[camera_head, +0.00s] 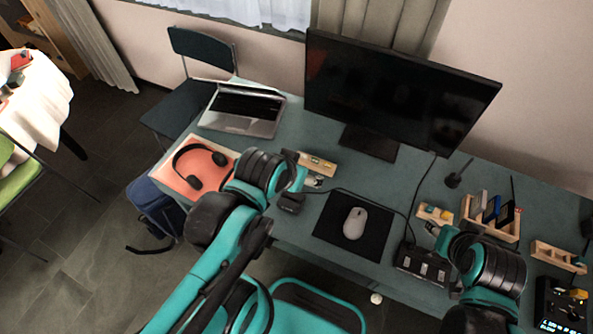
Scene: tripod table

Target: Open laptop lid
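The silver laptop (241,124) stands at the left end of the desk, with its dark keyboard showing. Its lid (236,86) is raised at the back edge and seen at a steep angle, so its exact opening is hard to judge. My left gripper (308,184) is over the desk, right of and nearer than the laptop, clearly apart from it. My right gripper (434,230) is far to the right, near a black box. The fingers of both are too small and partly hidden to tell open from shut.
A large monitor (398,92) stands right of the laptop on the desk (318,124). Headphones (202,166) lie on an orange pad near my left arm. A mouse (355,223) rests on a black mat (329,238). Wooden organisers (490,228) stand at right. A dark chair (187,105) is behind the laptop.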

